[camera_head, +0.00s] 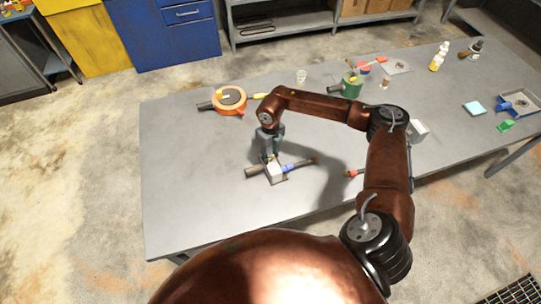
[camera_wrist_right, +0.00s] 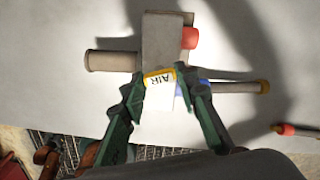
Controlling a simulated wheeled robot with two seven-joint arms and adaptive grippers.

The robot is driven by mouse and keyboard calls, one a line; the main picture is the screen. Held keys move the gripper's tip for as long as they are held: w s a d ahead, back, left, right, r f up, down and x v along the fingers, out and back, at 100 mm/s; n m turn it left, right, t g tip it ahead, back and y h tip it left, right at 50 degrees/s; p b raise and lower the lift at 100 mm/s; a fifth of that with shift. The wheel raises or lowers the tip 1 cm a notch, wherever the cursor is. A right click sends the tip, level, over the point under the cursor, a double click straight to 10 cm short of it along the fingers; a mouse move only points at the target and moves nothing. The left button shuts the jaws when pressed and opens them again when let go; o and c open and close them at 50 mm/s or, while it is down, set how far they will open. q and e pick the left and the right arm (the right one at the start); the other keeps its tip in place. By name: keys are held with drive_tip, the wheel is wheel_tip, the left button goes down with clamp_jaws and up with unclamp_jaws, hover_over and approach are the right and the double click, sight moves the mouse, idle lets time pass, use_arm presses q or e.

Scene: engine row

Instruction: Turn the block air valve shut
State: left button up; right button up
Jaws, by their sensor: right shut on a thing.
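The block air valve (camera_head: 274,172) sits on the grey table below my right gripper, with pipe stubs on both sides and a blue part at its right. In the right wrist view its grey block (camera_wrist_right: 166,40) has a red part at the upper right. A white tag (camera_wrist_right: 160,96) marked AIR, with a yellow edge, lies between the green fingers. My right gripper (camera_wrist_right: 165,88) points down from above and is shut on the valve's tagged handle; the exact contact and handle angle are partly hidden. It also shows in the head view (camera_head: 271,146). My left gripper is not in view.
On the table (camera_head: 200,215) an orange round device (camera_head: 230,100) and a green cup-like part (camera_head: 351,85) stand farther back. A red-tipped piece (camera_head: 352,173) lies right of the valve, partly behind my arm. Bottles (camera_head: 438,58) and a tray (camera_head: 520,103) are at right. The table's left front is clear.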

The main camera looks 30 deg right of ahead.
sight(271, 157)
drive_tip(key=shift+m, duration=1.9)
drive_tip(key=o, duration=1.1)
drive_tip(key=shift+o, duration=0.2)
wheel_tip(271, 157, up, 12)
